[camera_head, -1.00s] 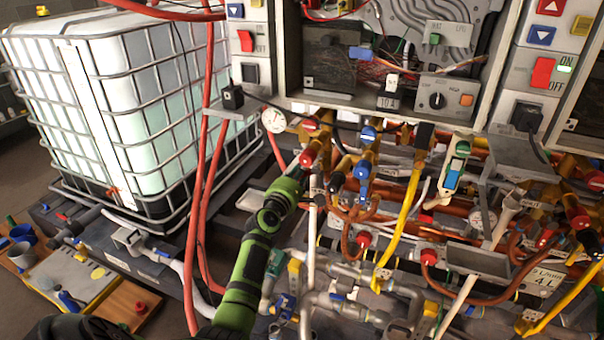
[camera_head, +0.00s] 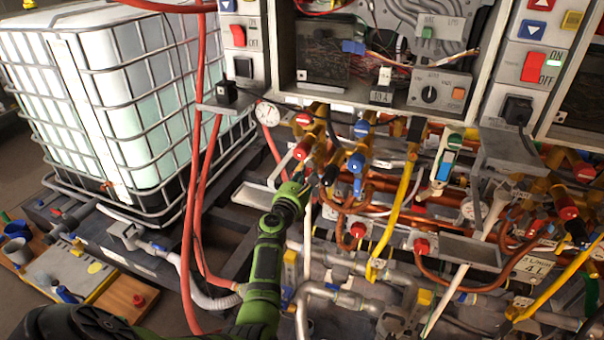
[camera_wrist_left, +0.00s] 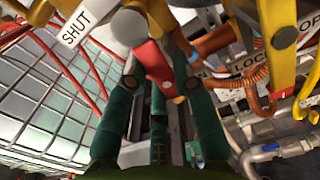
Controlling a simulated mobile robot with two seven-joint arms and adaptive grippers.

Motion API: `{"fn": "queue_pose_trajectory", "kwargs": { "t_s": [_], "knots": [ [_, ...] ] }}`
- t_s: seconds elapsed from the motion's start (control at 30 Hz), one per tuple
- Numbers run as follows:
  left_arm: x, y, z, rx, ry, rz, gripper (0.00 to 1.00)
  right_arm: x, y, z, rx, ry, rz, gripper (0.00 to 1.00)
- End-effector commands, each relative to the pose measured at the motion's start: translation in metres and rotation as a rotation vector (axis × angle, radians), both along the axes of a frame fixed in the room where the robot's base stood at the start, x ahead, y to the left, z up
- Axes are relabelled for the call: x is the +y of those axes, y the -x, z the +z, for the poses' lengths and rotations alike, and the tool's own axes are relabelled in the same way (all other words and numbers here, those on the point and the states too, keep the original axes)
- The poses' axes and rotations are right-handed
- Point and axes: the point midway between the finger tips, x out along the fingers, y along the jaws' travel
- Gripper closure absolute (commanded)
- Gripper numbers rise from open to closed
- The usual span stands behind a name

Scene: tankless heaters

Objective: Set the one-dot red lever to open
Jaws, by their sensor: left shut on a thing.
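The red lever (camera_head: 303,148) is on the yellow-brown pipework below the electrical cabinet. In the left wrist view the red lever (camera_wrist_left: 153,62) runs down between the green fingers, with a small yellowish spot near its lower end. My left gripper (camera_head: 309,174) reaches it from below. In the left wrist view my left gripper (camera_wrist_left: 155,66) is shut on the lever. A white SHUT label (camera_wrist_left: 76,28) is at upper left there; a partly cut-off label beginning "OP" (camera_wrist_left: 309,32) is at the right edge. The lever's dot marking is not clearly readable. My right gripper is not in view.
A blue-handled valve (camera_head: 356,165) stands close right of the lever. A yellow lever (camera_head: 396,215) and copper pipes crowd the right. Red hoses (camera_head: 196,190) hang left, before the caged white tank (camera_head: 110,100). A pressure gauge (camera_head: 267,113) is above left.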

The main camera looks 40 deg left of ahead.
Motion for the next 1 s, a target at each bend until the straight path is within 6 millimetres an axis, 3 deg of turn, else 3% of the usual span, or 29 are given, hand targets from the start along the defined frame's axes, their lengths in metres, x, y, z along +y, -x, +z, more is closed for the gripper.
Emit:
{"fn": "queue_pose_trajectory", "kwargs": {
  "t_s": [0.3,0.8,0.83,0.87,1.0],
  "knots": [
    [-0.0053,-0.0020,0.0016,-0.028,0.101,-0.002,1.00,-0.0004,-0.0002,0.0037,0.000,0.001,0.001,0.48],
    [-0.0055,-0.0021,0.0017,-0.032,0.114,-0.001,1.00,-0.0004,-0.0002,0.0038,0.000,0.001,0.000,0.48],
    [-0.0055,-0.0021,0.0017,-0.032,0.114,-0.001,0.62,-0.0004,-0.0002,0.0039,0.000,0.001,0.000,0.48],
    [-0.0055,-0.0021,0.0017,-0.032,0.114,-0.001,0.50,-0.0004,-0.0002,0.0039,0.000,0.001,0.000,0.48],
    [-0.0055,-0.0019,0.0009,-0.031,0.113,-0.001,0.48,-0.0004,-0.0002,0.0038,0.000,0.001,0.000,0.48]
  ]
}}
